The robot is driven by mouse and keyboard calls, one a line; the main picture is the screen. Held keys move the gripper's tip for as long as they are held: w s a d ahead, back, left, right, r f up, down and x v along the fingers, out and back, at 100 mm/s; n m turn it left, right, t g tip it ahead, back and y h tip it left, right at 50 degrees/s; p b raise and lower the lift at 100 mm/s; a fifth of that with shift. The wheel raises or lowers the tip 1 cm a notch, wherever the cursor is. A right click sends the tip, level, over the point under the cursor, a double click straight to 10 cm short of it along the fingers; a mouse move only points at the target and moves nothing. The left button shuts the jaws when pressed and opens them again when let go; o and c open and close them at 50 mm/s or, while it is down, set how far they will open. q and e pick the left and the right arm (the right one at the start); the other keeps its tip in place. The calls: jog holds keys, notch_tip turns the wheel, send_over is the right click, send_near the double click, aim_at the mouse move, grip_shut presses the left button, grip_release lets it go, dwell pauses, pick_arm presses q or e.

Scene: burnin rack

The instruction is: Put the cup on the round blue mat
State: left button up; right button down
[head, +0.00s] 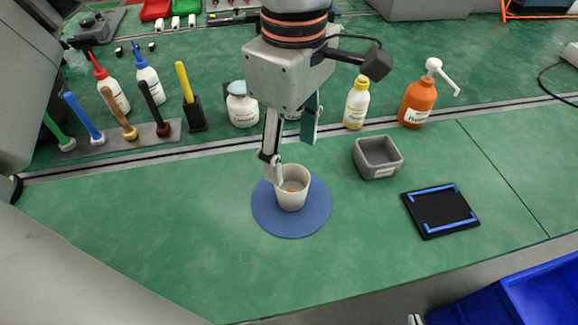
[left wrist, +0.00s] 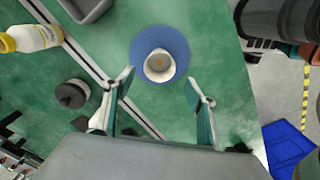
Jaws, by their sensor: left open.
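The left wrist view shows the cup (left wrist: 159,66) within the blue mat (left wrist: 160,34), ahead of the open fingertips. My left gripper (head: 294,162) points down with its fingers spread, just behind and above the cup; in the left wrist view its fingers (left wrist: 161,82) have clear space between them. Nothing is held in it. A small pale tip at the head view's bottom edge seems to be my right gripper (head: 415,320); its jaws are hidden.
A grey bin (head: 378,171) and a black tray with blue strips (head: 440,211) lie right of the mat. Behind are an orange pump bottle (head: 417,104), a yellow-capped bottle (head: 356,103) and a white jar (head: 242,108). The green table in front of the mat is clear.

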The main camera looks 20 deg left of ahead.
pick_arm(q)
jog(key=shift+r+p, duration=0.3)
jog(key=shift+r, duration=1.75)
